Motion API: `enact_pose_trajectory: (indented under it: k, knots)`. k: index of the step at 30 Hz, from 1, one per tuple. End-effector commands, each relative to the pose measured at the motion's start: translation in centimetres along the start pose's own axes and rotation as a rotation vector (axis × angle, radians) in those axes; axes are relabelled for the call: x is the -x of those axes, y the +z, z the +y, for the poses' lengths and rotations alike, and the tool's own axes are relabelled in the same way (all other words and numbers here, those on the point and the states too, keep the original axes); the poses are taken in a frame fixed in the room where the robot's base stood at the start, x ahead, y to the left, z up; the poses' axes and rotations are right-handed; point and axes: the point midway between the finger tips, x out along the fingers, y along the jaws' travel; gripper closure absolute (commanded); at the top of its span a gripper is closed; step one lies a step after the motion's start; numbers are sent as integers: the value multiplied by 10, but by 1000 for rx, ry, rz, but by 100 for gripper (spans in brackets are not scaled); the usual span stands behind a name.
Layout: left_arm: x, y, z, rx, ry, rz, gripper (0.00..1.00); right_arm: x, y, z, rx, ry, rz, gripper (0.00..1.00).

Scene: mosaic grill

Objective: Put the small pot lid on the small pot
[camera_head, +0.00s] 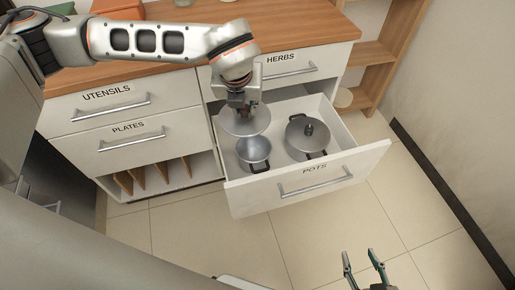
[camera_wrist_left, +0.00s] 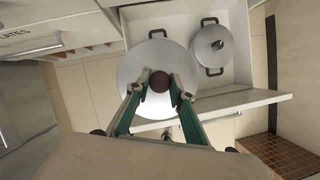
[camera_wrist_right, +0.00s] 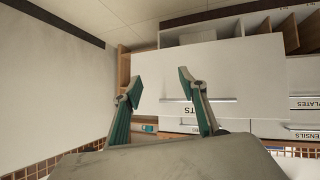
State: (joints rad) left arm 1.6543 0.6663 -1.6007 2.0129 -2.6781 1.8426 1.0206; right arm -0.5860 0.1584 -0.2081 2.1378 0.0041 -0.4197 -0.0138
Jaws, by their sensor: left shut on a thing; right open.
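The small pot lid (camera_head: 246,121) is a grey metal disc with a dark round knob. My left gripper (camera_head: 240,101) is shut on its knob and holds it over the open pots drawer. In the left wrist view the lid (camera_wrist_left: 138,72) hangs below my left gripper (camera_wrist_left: 159,82), with the knob between the fingertips. The small pot (camera_head: 254,153) stands in the left part of the drawer, partly hidden by the lid. In the left wrist view a handle of the pot shows beyond the lid. My right gripper (camera_head: 363,257) is open and empty; it also shows in the right wrist view (camera_wrist_right: 156,84).
The pots drawer (camera_head: 310,186) is pulled out. A larger pot with its lid on (camera_head: 308,135) stands right of the small pot. A wooden counter (camera_head: 190,35) lies behind, with a wooden shelf (camera_head: 375,55) at the right. The tiled floor before the drawer is clear.

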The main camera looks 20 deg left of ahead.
Motion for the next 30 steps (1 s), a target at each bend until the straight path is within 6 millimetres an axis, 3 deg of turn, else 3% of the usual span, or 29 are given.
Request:
enact_pose_trajectory:
  k: [1, 15, 30]
  knots:
    - [-10, 0, -1, -68, -30, 7, 100, -2, 3, -1, -1, -2, -3, 58]
    - [-54, 30, -13, -702, -297, 9, 100, -3, 13, -6, -6, -7, -14, 58]
    - [-91, 58, -10, -1169, -491, 8, 100, -9, 9, -4, 3, -7, -3, 58]
